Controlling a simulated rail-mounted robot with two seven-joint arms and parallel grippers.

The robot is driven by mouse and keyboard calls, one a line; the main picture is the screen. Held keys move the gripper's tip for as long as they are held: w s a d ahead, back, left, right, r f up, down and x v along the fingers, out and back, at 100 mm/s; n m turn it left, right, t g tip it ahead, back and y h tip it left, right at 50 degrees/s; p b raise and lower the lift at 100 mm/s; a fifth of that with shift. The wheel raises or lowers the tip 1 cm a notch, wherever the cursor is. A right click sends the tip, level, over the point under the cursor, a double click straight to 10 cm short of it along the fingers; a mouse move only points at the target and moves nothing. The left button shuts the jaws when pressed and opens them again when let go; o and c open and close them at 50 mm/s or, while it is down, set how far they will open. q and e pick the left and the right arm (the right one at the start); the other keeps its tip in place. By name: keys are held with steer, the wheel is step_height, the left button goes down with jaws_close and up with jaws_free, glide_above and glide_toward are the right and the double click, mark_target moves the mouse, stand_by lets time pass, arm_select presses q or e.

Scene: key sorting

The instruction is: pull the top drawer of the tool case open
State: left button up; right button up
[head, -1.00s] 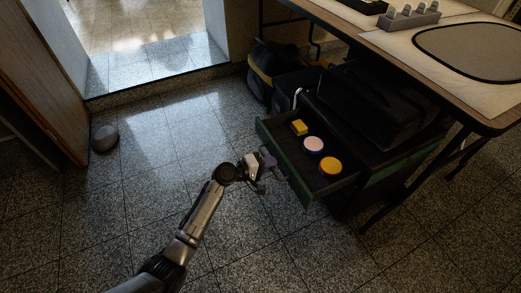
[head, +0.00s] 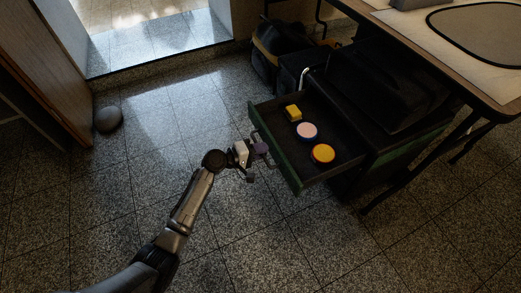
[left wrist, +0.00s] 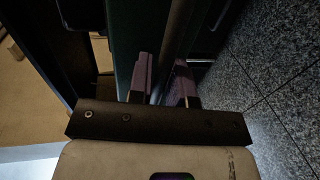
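The tool case (head: 395,165) stands under the table, dark with green fronts. Its top drawer (head: 277,157) is pulled well out toward the left, its green front facing my left arm. A yellow block (head: 293,113), a pink disc (head: 307,131) and a yellow-orange disc (head: 323,153) lie inside it. My left gripper (head: 262,149) is at the middle of the drawer front, on the handle. In the left wrist view its purple fingers (left wrist: 163,85) stand on both sides of the handle bar (left wrist: 175,35), closed around it. My right gripper is not in view.
A table (head: 450,80) overhangs the case on the right, its legs on the tiled floor. A black bag (head: 275,50) lies behind the case. A grey round object (head: 108,118) sits by the wooden door (head: 60,65). Floor left of the drawer is clear.

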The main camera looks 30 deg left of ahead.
arm_select(q)
steer(key=shift+o, duration=1.4)
steer(key=shift+s+a+r, duration=0.1)
steer(key=shift+s+a, duration=0.1)
steer(key=p+v, duration=0.3)
steer(key=v, duration=1)
steer(key=shift+p, duration=0.35)
steer(key=shift+a, duration=0.1)
